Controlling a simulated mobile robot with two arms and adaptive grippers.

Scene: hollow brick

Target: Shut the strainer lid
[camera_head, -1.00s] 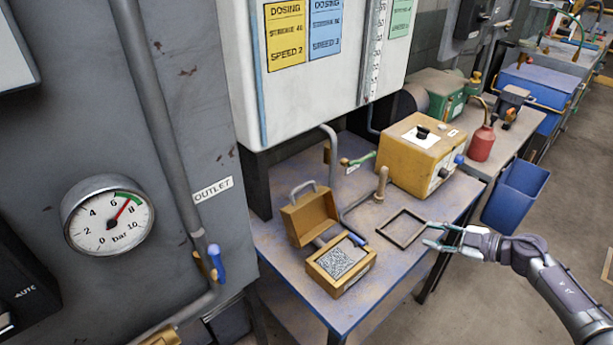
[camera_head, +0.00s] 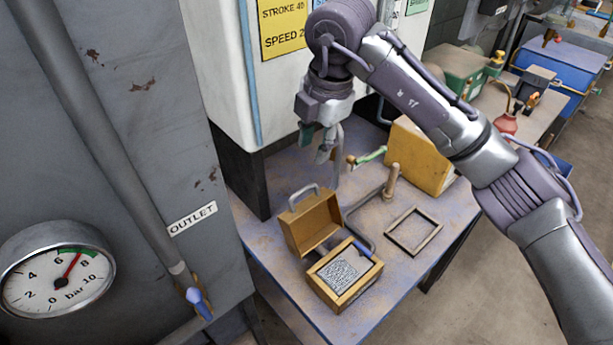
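The strainer is a brass-coloured box (camera_head: 345,298) on the blue-grey bench, with a grey mesh (camera_head: 341,273) in its open top. Its lid (camera_head: 312,225) stands open at the back left of the box, tilted up, with a grey handle (camera_head: 304,195) at its upper edge. My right gripper (camera_head: 316,146) points down above and behind the lid, apart from it. Its fingers are spread, with nothing between them. My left gripper is not in view.
A blue-handled lever (camera_head: 365,249) lies by the box's right rear. An empty dark frame (camera_head: 414,231) lies on the bench (camera_head: 384,275) to the right. A short upright post (camera_head: 391,182) and a yellow box (camera_head: 421,157) stand behind. A white cabinet hangs above.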

